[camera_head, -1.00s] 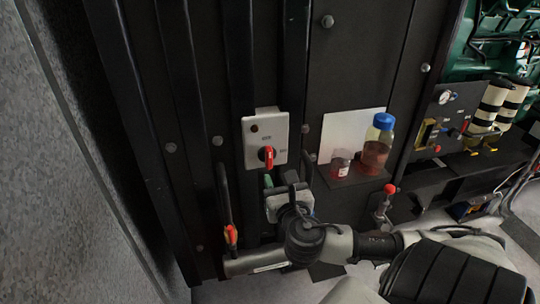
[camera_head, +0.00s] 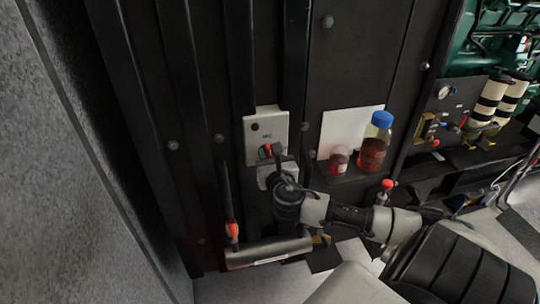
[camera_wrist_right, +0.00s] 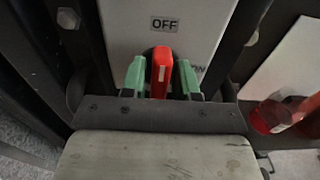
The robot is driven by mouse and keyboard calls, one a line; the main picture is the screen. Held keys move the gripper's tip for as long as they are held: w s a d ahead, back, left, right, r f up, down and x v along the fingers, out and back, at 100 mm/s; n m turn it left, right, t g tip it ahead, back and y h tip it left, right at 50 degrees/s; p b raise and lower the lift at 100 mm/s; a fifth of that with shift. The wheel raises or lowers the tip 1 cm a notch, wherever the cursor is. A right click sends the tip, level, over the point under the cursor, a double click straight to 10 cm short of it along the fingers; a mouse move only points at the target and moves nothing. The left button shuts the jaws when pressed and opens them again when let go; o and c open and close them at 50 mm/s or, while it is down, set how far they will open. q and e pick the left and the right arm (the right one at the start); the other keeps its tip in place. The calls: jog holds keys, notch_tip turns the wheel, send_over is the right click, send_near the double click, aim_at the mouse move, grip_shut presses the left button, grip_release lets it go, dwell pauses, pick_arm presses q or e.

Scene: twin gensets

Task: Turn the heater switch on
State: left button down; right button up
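The heater switch is a pale box (camera_head: 265,128) on the dark panel, with a red knob (camera_head: 267,151) low on its face. In the right wrist view the red knob (camera_wrist_right: 162,72) stands upright in the picture, in line with the OFF label (camera_wrist_right: 164,24); the ON label (camera_wrist_right: 197,68) is to its right, partly hidden. My right gripper (camera_wrist_right: 161,78) has one green fingertip on each side of the knob, with narrow gaps showing. In the head view my right gripper (camera_head: 272,160) covers the box's lower part. My left gripper is not in view.
A small shelf to the right holds a blue-capped bottle (camera_head: 375,145) and a small jar (camera_head: 339,160) of red fluid. A red-topped lever (camera_head: 386,185) is below them. A long handle with an orange end (camera_head: 232,229) is at the lower left.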

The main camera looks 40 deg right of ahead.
grip_shut()
jog(key=shift+m, duration=0.4)
jog(key=m+b, duration=0.1)
jog(key=m, duration=0.1)
jog(key=shift+d+f+m, duration=0.1)
jog(key=shift+m, duration=0.3)
jog(key=m, duration=0.2)
jog(key=m+b, duration=0.1)
jog(key=m, duration=0.1)
jog(key=shift+s+d+m, duration=0.15)
jog(key=shift+m, duration=0.15)
jog(key=m, duration=0.2)
jog(key=m+b, duration=0.1)
jog(key=m, duration=0.2)
jog(key=shift+d+f+m, duration=0.1)
jog(key=shift+f+m, duration=0.1)
jog(key=shift+m, duration=0.1)
jog(key=shift+f+m, duration=0.1)
jog(key=shift+m, duration=1.9)
